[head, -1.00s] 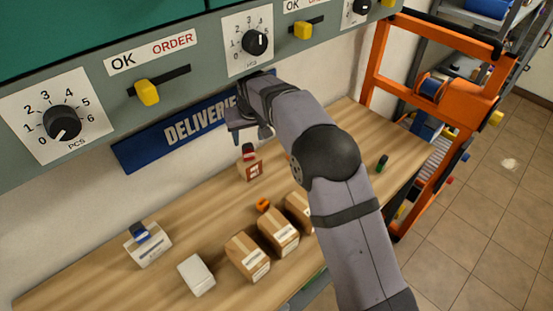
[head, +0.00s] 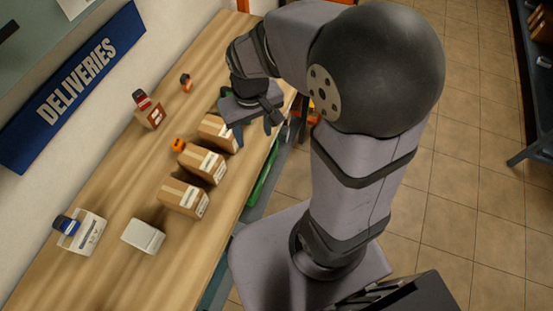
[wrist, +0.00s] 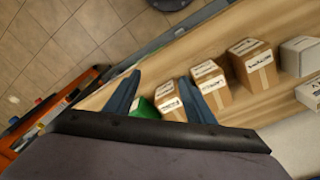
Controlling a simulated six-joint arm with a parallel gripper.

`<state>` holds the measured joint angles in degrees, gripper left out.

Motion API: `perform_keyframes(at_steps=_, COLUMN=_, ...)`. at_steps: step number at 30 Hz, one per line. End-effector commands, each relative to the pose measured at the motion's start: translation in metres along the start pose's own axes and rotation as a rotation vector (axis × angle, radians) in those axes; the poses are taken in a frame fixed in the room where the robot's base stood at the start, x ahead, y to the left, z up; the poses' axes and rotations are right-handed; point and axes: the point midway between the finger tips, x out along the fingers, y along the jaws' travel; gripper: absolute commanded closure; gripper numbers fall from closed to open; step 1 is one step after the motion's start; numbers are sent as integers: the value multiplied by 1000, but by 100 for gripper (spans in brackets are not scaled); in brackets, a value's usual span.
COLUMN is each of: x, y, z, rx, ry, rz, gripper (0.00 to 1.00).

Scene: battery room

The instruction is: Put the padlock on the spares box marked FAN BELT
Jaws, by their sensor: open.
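Three cardboard boxes stand in a row on the bench: a far one (head: 218,132), a middle one (head: 202,164) and a near one (head: 184,198). Their labels are too small to read, so I cannot tell which says FAN BELT. A small orange object (head: 178,144) lies behind them, possibly a padlock. A green object (wrist: 145,107) shows beside the end box in the wrist view, partly hidden. My gripper (head: 255,130) is open and empty, pointing down near the bench's front edge, right of the far box. Its fingers also show in the wrist view (wrist: 159,77).
A small box with a red and dark top piece (head: 150,112) stands at the back. A dark and orange item (head: 186,83) lies beyond it. A white box with a blue piece (head: 84,236) and a plain white box (head: 143,237) stand nearer.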

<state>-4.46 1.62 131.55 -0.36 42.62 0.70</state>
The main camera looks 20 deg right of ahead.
Motion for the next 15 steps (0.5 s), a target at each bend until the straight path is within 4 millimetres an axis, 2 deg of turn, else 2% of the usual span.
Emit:
perform_keyframes(at_steps=1, x=2, y=6, z=21, rx=19, ry=-16, rz=1, gripper=50)
perform_keyframes(at_steps=3, x=6, y=11, z=46, rx=38, ry=-36, rz=1, gripper=50)
perform_keyframes(at_steps=6, x=11, y=15, z=70, rx=57, ry=-56, rz=1, gripper=50)
perform_keyframes(at_steps=9, x=14, y=17, z=84, rx=67, ry=-68, rz=0, gripper=50)
perform_keyframes(at_steps=15, x=15, y=17, z=89, rx=71, ry=-73, rz=0, gripper=50)
